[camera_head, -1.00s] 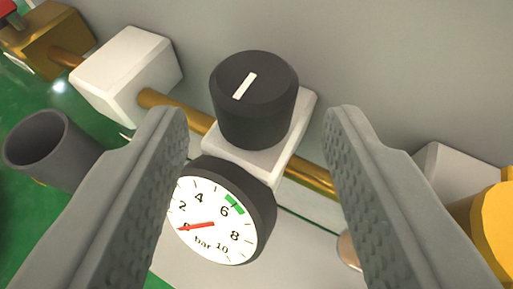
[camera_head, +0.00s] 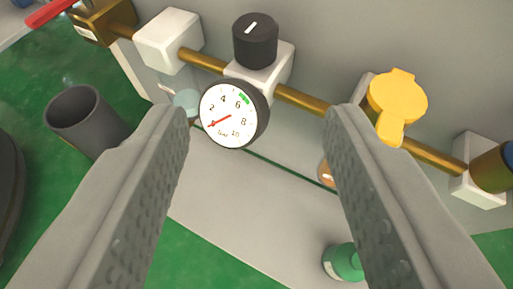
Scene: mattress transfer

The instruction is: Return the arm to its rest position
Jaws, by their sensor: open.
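My gripper (camera_head: 257,135) is open and empty. Its two grey textured fingers reach up from the lower left and lower right, with a wide gap between them. Beyond the gap a pressure gauge (camera_head: 222,118) with a white face hangs below a black knob (camera_head: 256,42) with a white mark. The knob sits on a white block (camera_head: 272,78) on a brass pipe (camera_head: 300,98). The gauge's red needle points to the low end of the scale, near 0. The gripper stands apart from the knob and the gauge. The rest of my arm is out of view.
A red lever (camera_head: 48,12) on a brass valve is at upper left. A yellow part (camera_head: 398,95) is on the right, beside the right finger. A dark grey cup (camera_head: 85,118) is at left and a green object (camera_head: 343,262) at lower right. Green floor (camera_head: 225,258) shows below.

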